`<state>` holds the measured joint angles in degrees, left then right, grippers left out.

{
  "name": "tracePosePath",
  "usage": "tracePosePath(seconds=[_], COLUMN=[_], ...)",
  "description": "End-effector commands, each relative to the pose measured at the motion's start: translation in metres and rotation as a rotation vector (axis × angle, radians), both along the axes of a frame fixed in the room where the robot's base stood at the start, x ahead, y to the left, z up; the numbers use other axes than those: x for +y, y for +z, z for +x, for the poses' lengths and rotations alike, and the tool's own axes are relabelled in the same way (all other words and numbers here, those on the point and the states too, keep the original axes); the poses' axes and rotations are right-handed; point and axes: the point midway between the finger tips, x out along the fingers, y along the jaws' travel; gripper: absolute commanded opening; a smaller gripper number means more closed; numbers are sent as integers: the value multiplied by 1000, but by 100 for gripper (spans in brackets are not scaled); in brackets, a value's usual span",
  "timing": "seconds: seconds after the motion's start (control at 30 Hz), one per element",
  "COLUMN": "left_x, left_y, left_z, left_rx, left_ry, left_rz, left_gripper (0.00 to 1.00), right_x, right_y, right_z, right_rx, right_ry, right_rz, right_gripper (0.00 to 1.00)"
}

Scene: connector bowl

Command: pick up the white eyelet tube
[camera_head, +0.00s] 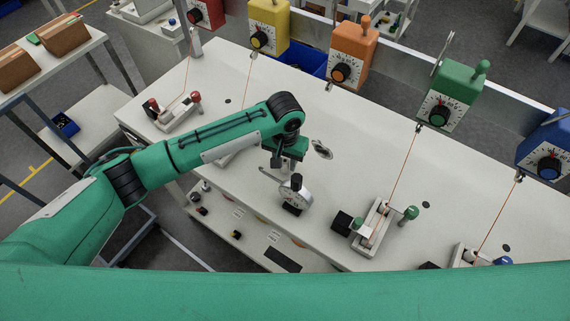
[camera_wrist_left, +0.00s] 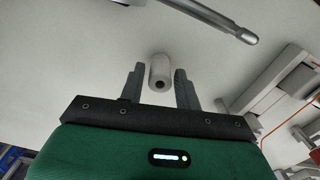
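The white eyelet tube (camera_wrist_left: 160,68), a short white cylinder with a dark hole in its end, shows in the left wrist view. It lies between the two grey fingers of my left gripper (camera_wrist_left: 159,75), with a narrow gap on each side. The gripper is open. In the head view my left gripper (camera_head: 277,161) points down over the white table, and I cannot make out the tube there. My right gripper is not in view.
A round dial gauge (camera_head: 295,189) with a metal rod stands close beside the left gripper. The white table (camera_head: 350,175) also bears a lever fixture (camera_head: 373,224) and another fixture (camera_head: 174,111). Coloured dial boxes, such as the orange one (camera_head: 354,50), line the back.

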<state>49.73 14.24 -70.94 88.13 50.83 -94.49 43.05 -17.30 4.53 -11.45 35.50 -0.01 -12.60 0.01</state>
Motion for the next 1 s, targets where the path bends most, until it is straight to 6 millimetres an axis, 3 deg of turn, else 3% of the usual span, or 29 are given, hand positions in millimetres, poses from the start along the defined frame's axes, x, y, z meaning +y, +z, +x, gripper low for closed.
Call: tracePosePath(seconds=[0.03,0.17,0.47,0.63,0.83,1.0], left_x=[0,0,0,-1,-1,-1], left_y=[0,0,2,13,46,93], left_z=[0,0,0,1,1,1], left_rx=[0,0,-1,-1,-3,-5], left_ry=[0,0,0,1,-1,-2], left_rz=[0,0,0,-3,-2,-3], left_gripper=[23,1,1,1,1,1], right_x=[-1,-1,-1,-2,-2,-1], right_y=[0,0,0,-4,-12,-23], right_z=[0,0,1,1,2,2], right_rx=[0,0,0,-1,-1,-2], right_ry=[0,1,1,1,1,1], right_rz=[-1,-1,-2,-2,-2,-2], right_gripper=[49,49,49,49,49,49])
